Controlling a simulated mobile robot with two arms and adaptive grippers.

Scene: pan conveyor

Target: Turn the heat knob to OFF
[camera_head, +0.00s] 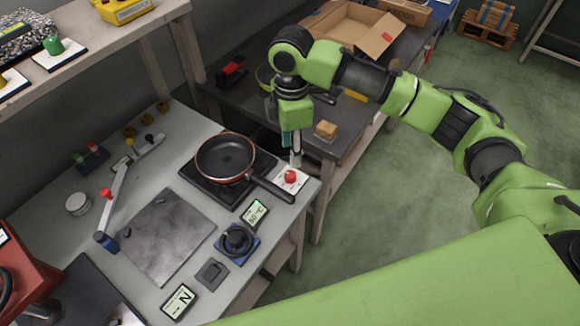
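A black round knob (237,240) sits on a blue base near the front edge of the light workbench. I take it to be the heat knob; its pointer setting is too small to read. A small display (255,212) beside it appears to read about 50 °C. A dark pan (226,157) rests on a black hot plate (209,188) behind it. My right gripper (294,158) points down above a red button (290,176) on a white plate, behind and to the right of the knob. Its fingers look close together, but their opening is unclear. My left gripper is not in view.
The pan's handle (271,188) reaches toward the bench's right edge, near the red button. A grey plate (165,237), a small dark pad (212,274) and another display (179,301) lie left of and in front of the knob. A cardboard box (352,25) stands on the dark table behind.

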